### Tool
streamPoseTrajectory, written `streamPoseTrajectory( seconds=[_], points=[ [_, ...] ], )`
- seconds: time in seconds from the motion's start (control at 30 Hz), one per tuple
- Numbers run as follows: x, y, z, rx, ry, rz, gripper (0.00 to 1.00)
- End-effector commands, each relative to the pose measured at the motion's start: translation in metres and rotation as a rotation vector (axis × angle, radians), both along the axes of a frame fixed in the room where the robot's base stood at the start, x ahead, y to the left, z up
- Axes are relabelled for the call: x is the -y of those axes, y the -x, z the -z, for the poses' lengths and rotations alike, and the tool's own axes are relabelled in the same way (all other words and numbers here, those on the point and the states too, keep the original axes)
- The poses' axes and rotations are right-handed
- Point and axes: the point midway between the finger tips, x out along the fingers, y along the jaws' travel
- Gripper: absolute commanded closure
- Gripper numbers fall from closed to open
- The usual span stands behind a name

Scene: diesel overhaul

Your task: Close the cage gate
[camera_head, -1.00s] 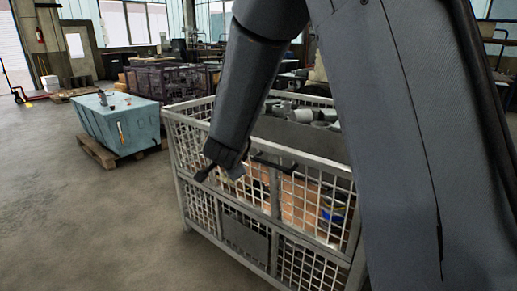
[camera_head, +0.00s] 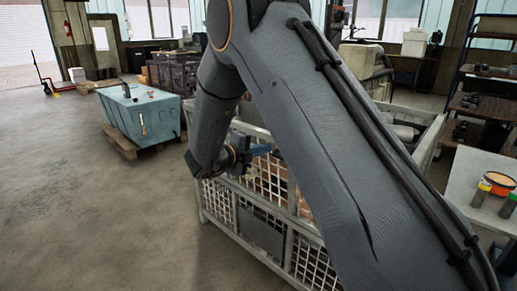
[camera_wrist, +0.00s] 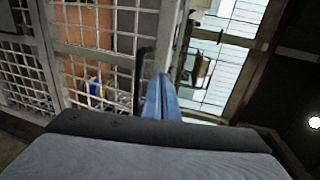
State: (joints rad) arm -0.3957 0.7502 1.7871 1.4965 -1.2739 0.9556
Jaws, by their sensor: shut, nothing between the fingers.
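The grey wire-mesh cage (camera_head: 265,187) stands in front of me, its front face toward me. My arm covers much of its upper part and right side. I cannot tell how far its gate stands open. My gripper (camera_head: 262,150) is at the cage's upper front edge, with blue fingers pointing right. In the wrist view my gripper (camera_wrist: 162,98) shows shut and empty. A dark bar, perhaps a handle, (camera_wrist: 141,75) lies just left of the fingers; contact is unclear. Mesh panels (camera_wrist: 85,45) fill the left of that view.
A teal crate (camera_head: 150,116) on a wooden pallet (camera_head: 121,144) stands at the left. A pale table (camera_head: 478,190) with jars stands at the right. The floor left of the cage is clear. A blue and yellow item (camera_wrist: 97,88) shows behind the mesh.

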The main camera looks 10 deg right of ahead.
Motion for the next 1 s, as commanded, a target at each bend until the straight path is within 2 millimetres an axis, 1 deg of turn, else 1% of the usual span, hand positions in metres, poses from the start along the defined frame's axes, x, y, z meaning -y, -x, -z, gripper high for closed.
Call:
streamPoseTrajectory(
  seconds=[0.03, 0.2, 0.3, 0.43, 0.6, 1.0],
  points=[
    [0.010, -0.005, 0.002, -0.001, 0.001, 0.004, 1.00],
    [0.036, -0.024, 0.008, -0.002, 0.001, 0.002, 1.00],
    [0.048, -0.033, 0.006, -0.001, 0.001, 0.002, 1.00],
    [0.059, -0.042, 0.004, 0.000, 0.000, 0.001, 1.00],
    [0.065, -0.047, 0.004, -0.001, 0.000, -0.001, 1.00],
    [0.068, -0.049, 0.004, -0.001, 0.000, -0.001, 1.00]
  ],
)
